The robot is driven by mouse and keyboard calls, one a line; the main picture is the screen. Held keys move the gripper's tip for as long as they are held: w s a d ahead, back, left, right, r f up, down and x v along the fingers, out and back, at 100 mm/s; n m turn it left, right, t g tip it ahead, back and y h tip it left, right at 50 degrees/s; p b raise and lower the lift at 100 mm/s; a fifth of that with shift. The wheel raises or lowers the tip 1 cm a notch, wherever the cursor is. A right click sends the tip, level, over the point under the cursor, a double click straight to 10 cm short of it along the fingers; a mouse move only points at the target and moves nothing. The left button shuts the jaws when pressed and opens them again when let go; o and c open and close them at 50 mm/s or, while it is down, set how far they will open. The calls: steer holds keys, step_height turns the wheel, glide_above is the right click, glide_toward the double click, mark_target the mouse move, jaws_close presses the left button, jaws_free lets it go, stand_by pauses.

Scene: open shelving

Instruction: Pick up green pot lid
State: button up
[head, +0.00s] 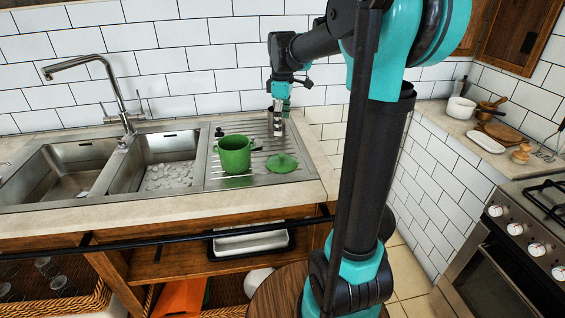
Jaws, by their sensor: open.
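The green pot lid (281,163) lies on the ridged metal drainboard, to the right of the green pot (234,155). It appears flat with its small knob on top. The pot stands upright without a lid on it. My gripper (278,131) is above and behind the lid, pointing down near the back edge of the drainboard. It is open and apart from the lid. Its fingers are small in the picture, so their exact height above the surface is hard to tell.
A double sink (158,162) with a tall faucet (112,85) lies left of the pot. A white tiled wall (200,60) stands close behind. My arm hides part of the middle.

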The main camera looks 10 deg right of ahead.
glide_above(282, 154)
step_height(282, 154, down, 7)
steer(key=shift+w+d+r, duration=0.1)
steer(key=shift+w, duration=0.05)
steer(key=shift+s+f, duration=0.2)
steer(key=shift+f, duration=2.6)
steer(key=shift+c, duration=0.5)
steer(key=c, duration=1.5)
